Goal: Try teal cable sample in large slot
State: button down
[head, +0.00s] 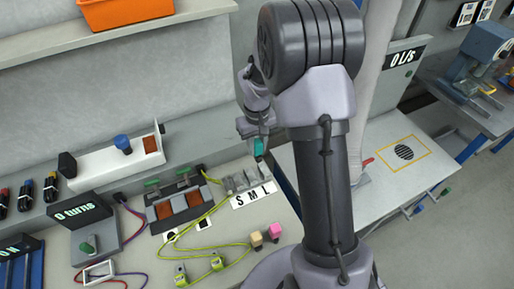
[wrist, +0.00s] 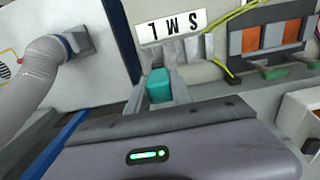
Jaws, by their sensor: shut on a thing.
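The teal cable sample (head: 258,147) is a small teal block in the jaws of my gripper (head: 256,140). It also shows in the wrist view (wrist: 158,84), between the two grey fingers of my gripper (wrist: 160,92). The grey slot block (head: 239,182) stands behind a white label (head: 254,195) marked S, M, L. In the head view the sample is at the L end of the block, the right end. In the wrist view the label (wrist: 172,27) is upside down, with L nearest the sample. I cannot tell whether the sample's tip is inside the large slot.
A yellow-green cable (head: 206,215) loops over the bench left of the slot block. A pink cube (head: 275,231) and a yellow cube (head: 256,239) stand in front. A grey hose (wrist: 35,62) and a white panel are at the left in the wrist view.

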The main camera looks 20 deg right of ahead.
aim_at(258, 158)
jog(key=shift+s, duration=0.3)
jog(key=shift+w+f+b, duration=0.1)
jog(key=shift+f+b, duration=2)
jog(key=shift+f, duration=0.8)
jog(key=shift+f+b, duration=1.55)
jog(key=shift+f, duration=0.7)
jog(key=c, duration=1.1)
grip_release()
jog(key=shift+o, duration=0.2)
notch_tip(258, 158, up, 17)
jog(key=p, duration=0.6)
jog(key=shift+r, duration=0.2)
